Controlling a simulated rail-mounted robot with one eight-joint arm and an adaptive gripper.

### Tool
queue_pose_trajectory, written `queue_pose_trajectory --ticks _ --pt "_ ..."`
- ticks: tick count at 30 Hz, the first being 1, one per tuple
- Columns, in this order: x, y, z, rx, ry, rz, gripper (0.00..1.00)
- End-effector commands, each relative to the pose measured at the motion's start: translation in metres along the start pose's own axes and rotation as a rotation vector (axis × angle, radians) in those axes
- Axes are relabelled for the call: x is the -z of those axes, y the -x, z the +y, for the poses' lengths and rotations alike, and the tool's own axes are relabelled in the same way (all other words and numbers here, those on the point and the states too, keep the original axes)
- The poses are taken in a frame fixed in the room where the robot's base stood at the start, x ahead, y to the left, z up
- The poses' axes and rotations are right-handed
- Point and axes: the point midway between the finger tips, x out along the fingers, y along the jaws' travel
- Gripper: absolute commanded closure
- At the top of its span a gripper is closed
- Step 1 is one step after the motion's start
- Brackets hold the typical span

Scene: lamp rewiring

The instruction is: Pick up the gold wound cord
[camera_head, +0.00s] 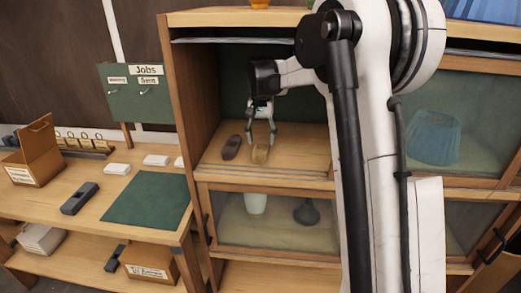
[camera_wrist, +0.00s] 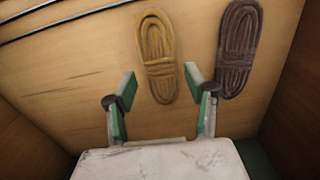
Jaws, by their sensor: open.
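The gold wound cord (camera_head: 261,154) lies flat on the shelf of the open cabinet compartment. In the wrist view the gold cord (camera_wrist: 157,52) is an oblong coil just beyond my fingertips, a little left of centre between them. My gripper (camera_head: 261,138) is inside the compartment, pointing down above the gold cord. Its two green-padded fingers (camera_wrist: 160,82) are apart with nothing between them.
A dark brown wound cord (camera_wrist: 238,50) lies close beside the gold one; it is left of it in the head view (camera_head: 231,147). Compartment side walls stand close around. Glass doors (camera_head: 280,232) cover the shelf below, and a workbench with a green mat (camera_head: 147,200) stands left.

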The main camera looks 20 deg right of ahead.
Motion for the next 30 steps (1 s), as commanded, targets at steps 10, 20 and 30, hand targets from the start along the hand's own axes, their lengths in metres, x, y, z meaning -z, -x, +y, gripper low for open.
queue_pose_trajectory --ticks 10,20,30 --pt "-0.001 -0.035 0.000 0.000 0.001 0.001 0.51" --pt "-0.001 -0.037 0.000 0.001 0.001 0.001 0.55" --pt "-0.001 -0.037 0.000 0.001 0.001 0.001 1.00"
